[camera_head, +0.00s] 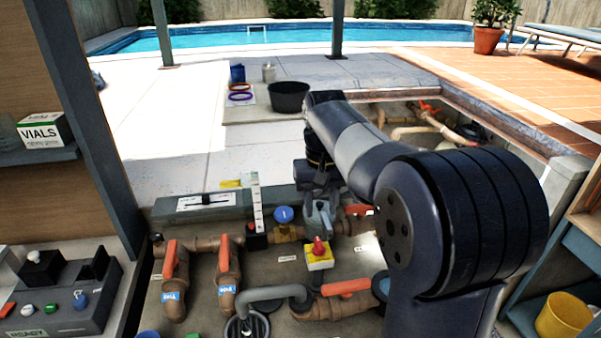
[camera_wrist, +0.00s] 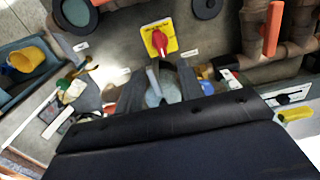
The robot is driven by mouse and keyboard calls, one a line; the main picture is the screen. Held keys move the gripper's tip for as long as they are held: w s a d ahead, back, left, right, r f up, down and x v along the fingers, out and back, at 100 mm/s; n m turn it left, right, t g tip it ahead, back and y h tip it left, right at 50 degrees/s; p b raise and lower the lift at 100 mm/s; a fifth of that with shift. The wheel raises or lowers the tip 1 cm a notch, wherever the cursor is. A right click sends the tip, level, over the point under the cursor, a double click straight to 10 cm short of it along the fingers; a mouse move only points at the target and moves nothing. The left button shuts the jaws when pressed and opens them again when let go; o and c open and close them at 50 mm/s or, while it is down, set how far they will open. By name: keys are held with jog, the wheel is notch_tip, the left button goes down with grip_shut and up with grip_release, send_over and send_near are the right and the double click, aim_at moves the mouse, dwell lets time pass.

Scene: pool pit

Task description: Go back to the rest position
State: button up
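My gripper (camera_head: 319,212) hangs low over the pipework in the pit, pointing down. In the wrist view my gripper (camera_wrist: 158,88) has its two dark fingers spread well apart. A grey, rounded fitting (camera_wrist: 154,95) shows between them; whether the fingers touch it is not clear. A red knob on a yellow box (camera_head: 319,254) is just in front of the gripper, and it also shows in the wrist view (camera_wrist: 159,39). My arm reaches forward and down from the right of the head view.
Brown pipes with orange-red handles (camera_head: 170,260) and a blue knob (camera_head: 284,214) lie close by. An upright white scale (camera_head: 257,202) stands left of the gripper. A black tub (camera_head: 288,97) is on the deck behind. A yellow bucket (camera_head: 563,316) sits on the right shelf.

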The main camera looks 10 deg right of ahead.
aim_at(319, 243)
notch_tip(319, 243, down, 10)
jog(key=shift+f+p, duration=0.25)
jog(key=shift+p, duration=0.2)
dwell(0.4)
